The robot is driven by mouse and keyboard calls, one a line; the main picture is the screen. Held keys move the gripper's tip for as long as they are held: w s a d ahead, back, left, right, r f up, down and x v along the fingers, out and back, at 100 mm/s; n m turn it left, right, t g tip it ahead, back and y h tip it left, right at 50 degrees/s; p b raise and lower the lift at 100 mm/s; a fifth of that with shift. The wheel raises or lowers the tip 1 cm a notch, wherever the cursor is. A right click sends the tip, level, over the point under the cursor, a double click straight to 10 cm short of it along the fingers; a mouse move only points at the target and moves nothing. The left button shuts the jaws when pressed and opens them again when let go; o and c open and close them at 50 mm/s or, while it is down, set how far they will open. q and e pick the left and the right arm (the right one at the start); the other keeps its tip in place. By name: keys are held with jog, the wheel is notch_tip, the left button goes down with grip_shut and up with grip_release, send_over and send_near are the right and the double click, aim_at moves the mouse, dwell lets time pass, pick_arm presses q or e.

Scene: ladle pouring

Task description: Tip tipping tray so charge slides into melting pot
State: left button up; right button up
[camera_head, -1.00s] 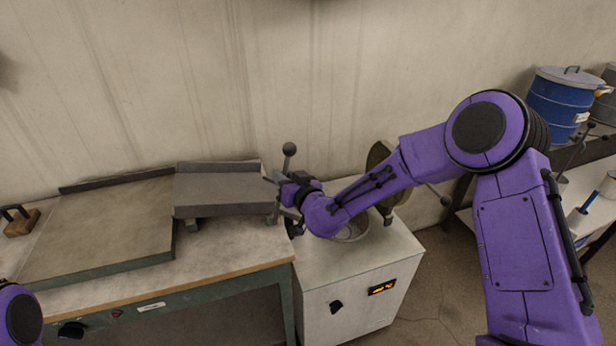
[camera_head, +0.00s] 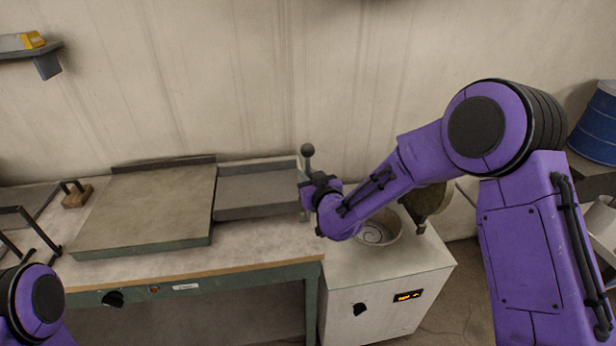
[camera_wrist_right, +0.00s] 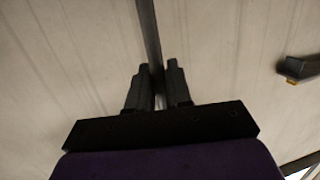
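The grey tipping tray (camera_head: 262,190) sits at the right end of the bench and looks about level. A lever with a dark ball knob (camera_head: 307,150) stands upright at its right end. My right gripper (camera_head: 305,190) is at this lever, below the knob. In the right wrist view the lever's bar (camera_wrist_right: 149,35) runs between the two fingers (camera_wrist_right: 157,85), which are closed on it. The melting pot (camera_head: 381,236) is a round opening in the white furnace, partly behind my right forearm. I see no charge on the tray. My left gripper is out of view.
A flat grey plate (camera_head: 150,208) on the bench adjoins the tray on the left. The white furnace (camera_head: 385,290) stands right of the bench, with its round lid (camera_head: 428,203) raised behind the pot. A blue drum (camera_head: 597,130) stands at far right. The wall is close behind.

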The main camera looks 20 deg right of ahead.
jog(key=shift+o, duration=1.4)
jog(key=shift+a, duration=0.2)
jog(key=s+r+b, duration=0.1)
jog(key=s+b, duration=0.2)
jog(key=s, duration=0.7)
jog(key=shift+s+d+r, duration=0.15)
jog(key=shift+d+r, duration=0.05)
jog(key=shift+r, duration=0.1)
